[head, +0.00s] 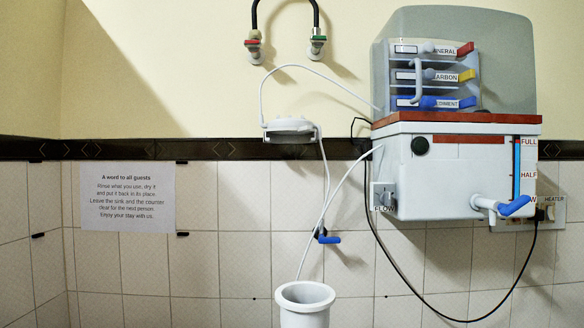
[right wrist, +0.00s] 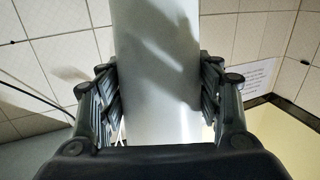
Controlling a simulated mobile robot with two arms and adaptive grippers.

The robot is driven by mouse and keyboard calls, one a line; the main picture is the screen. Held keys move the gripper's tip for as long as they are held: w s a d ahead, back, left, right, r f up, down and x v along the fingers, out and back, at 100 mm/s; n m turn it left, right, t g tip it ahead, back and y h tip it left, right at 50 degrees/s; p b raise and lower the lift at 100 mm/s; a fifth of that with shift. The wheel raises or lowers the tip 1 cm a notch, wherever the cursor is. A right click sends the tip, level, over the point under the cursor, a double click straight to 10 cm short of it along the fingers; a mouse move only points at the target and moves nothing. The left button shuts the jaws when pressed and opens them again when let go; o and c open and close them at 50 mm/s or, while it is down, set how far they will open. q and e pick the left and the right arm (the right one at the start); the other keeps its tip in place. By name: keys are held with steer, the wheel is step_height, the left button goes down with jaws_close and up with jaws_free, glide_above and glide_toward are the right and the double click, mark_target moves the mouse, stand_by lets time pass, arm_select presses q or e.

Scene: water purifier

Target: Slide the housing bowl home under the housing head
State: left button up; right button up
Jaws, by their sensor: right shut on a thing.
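The white housing bowl (head: 305,304) stands upright at the bottom edge of the head view, its round open top facing up and its lower part cut off by the frame. The white housing head (head: 290,128) is on the wall above it and slightly left, with a clear gap between them. In the right wrist view my right gripper (right wrist: 158,88) is shut on the smooth white side of the bowl (right wrist: 155,45), one finger on each side. Neither gripper shows in the head view.
The white purifier (head: 455,175) hangs on the wall at right. A blue-handled valve (head: 327,238) hangs between head and bowl. Two taps (head: 317,45) are above.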

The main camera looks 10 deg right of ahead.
steer(key=shift+y, duration=0.3)
steer(key=w+r+p, duration=0.1)
steer(key=r, duration=0.3)
steer(key=w+a+r+p, duration=0.1)
steer(key=r+p, duration=0.1)
steer(key=r, duration=0.3)
steer(key=w+r+p, duration=0.1)
steer(key=r, duration=0.4)
steer(key=shift+w+a, duration=0.15)
steer(key=shift+w, duration=0.25)
step_height(320, 180, up, 17)
steer(key=w+p, duration=0.1)
steer(key=p, duration=0.4)
steer(key=shift+w+a+n+p, duration=0.2)
steer(key=shift+n+p, duration=0.1)
steer(key=shift+p, duration=0.05)
steer(key=shift+w+d, duration=0.2)
steer(key=shift+w, duration=0.75)
steer(key=shift+w+d, duration=0.2)
steer(key=shift+w, duration=0.7)
steer(key=shift+w+d, duration=0.2)
steer(key=shift+w, duration=0.75)
steer(key=w+d, duration=0.2)
steer(key=w, duration=0.8)
stand_by(0.5)
